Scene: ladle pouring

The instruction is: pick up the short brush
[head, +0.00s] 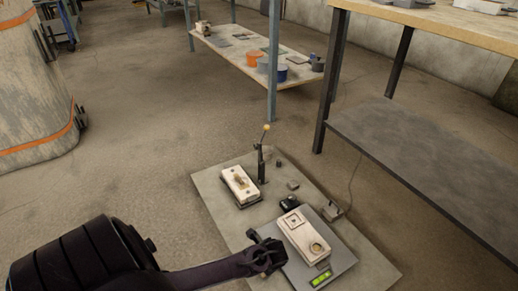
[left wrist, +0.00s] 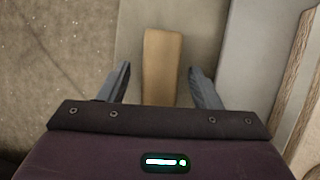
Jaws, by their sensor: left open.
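A flat tan wooden piece, which looks like the short brush's handle (left wrist: 162,62), lies on the grey board in the left wrist view. It runs up the picture between the fingers of my left gripper (left wrist: 160,85), which is open with a gap on each side of it. The lower end of the piece is hidden behind the gripper body, and no bristles show. In the head view my left gripper (head: 268,254) is over the left front of the board, beside the scale. I cannot make out the brush there. My right gripper is not in view.
The grey board (head: 222,205) carries a scale (head: 338,262) with a pale box (head: 303,236) on it, a second pale box (head: 240,184), and an upright dark stand (head: 262,165). A workbench (head: 440,22) stands at right. Floor is open at left.

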